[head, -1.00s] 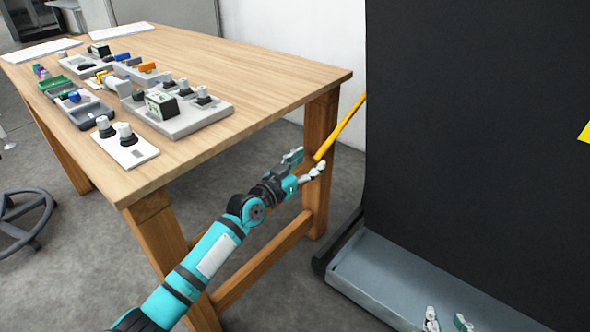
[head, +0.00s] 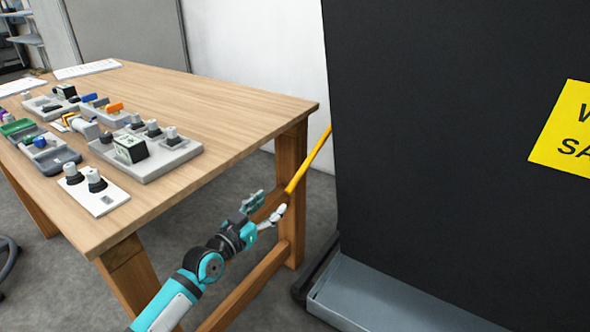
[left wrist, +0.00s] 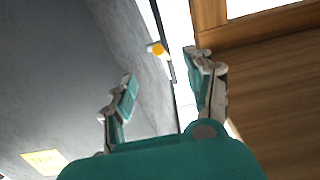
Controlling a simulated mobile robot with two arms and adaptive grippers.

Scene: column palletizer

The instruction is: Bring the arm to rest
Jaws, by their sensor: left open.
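My left gripper (head: 268,208) is in front of the wooden table's near right leg in the head view, below the level of the tabletop. Its fingers are spread apart and nothing shows between them. The left wrist view shows the same two fingers (left wrist: 165,85) apart, with a yellow rounded end beyond them. My left arm reaches in from the bottom of the head view. My right gripper is out of the head view.
The wooden table (head: 215,105) holds grey fixtures and several small parts. A tall black panel (head: 430,150) with a yellow sign (head: 570,130) stands at right on a grey base (head: 380,300). A yellow bar (head: 309,160) slants between the table and panel.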

